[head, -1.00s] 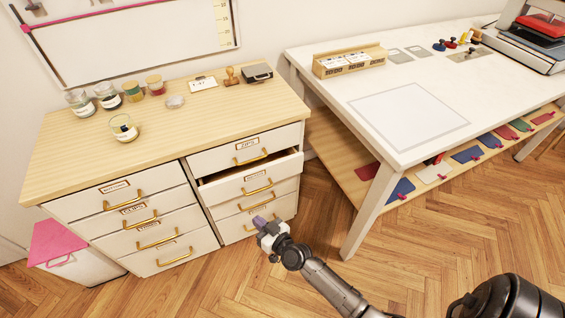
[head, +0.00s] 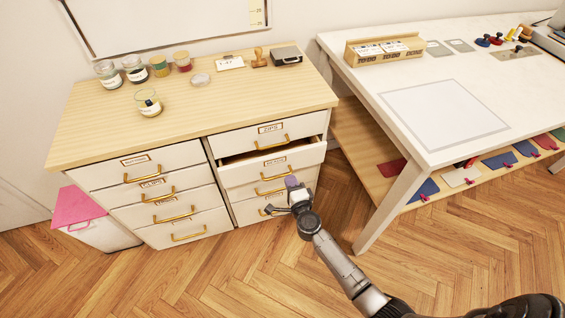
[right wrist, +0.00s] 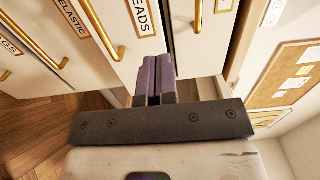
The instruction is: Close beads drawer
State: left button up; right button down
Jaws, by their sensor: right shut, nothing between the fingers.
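The beads drawer (head: 262,173) is the second one down in the right column of the cabinet. It is pulled partly out, with a dark gap above its white front. In the right wrist view its front (right wrist: 124,68) shows a label ending in "EADS". My right gripper (head: 291,182) is shut and empty, its purple fingertips in front of the right part of the drawer stack. In the right wrist view the fingertips (right wrist: 153,62) are close to the drawer front; I cannot tell whether they touch it. My left gripper is not in view.
The zips drawer (head: 254,139) above and the other drawers look shut. Jars and a stamp (head: 259,61) stand on the wooden cabinet top (head: 215,100). A white table (head: 475,70) with a lower shelf stands to the right. A pink-lidded bin (head: 78,206) is at the left.

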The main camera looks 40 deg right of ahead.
aim_at(280, 156)
jog(key=b+x, duration=0.2)
jog(key=x, duration=0.5)
jog(key=shift+w+d+f, duration=0.1)
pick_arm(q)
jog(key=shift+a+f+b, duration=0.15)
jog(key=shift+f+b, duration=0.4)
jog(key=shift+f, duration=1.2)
pick_arm(e)
jog(key=shift+x, duration=0.95)
